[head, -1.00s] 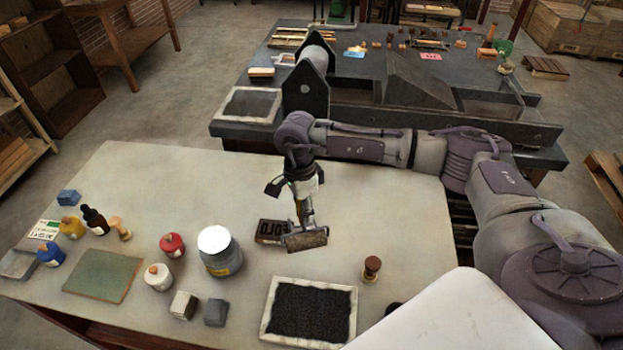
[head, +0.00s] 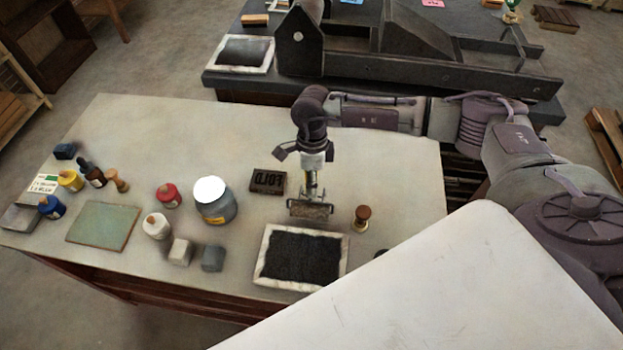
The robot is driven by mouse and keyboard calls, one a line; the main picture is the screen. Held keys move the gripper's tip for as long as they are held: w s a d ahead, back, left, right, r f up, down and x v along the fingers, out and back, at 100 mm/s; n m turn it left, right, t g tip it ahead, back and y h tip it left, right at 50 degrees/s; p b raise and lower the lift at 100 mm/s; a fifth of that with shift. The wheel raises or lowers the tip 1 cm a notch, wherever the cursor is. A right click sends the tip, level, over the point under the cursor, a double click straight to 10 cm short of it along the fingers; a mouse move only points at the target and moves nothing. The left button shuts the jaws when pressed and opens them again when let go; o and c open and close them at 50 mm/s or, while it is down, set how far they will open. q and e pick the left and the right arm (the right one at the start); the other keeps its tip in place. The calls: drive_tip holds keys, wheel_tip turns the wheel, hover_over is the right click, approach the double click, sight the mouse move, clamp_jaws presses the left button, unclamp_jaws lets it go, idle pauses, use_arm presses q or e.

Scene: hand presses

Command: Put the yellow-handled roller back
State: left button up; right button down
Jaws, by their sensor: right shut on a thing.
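My right gripper (head: 312,178) is shut on the roller, pointing down over the light table. The roller's dark cylinder (head: 311,209) hangs below the jaws, roughly level. Its handle is mostly hidden by the gripper, with a little yellowish colour showing. In the picture the cylinder is just behind the back rim of the white-framed tray (head: 258,272) with a black inked surface. I cannot tell whether it touches the table. My left gripper is not in view.
A dark type block (head: 267,181) lies left of the roller. A brown-knobbed stamp (head: 361,217) stands to the right. A grey can (head: 215,201), several small bottles and a green mat (head: 103,226) are at left. A large dark press (head: 400,60) stands behind.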

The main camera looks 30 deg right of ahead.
drive_tip(key=shift+f, duration=0.65)
drive_tip(key=shift+f+b, duration=0.2)
drive_tip(key=shift+b, duration=0.25)
drive_tip(key=c, duration=0.8)
unclamp_jaws()
drive_tip(key=o, duration=0.6)
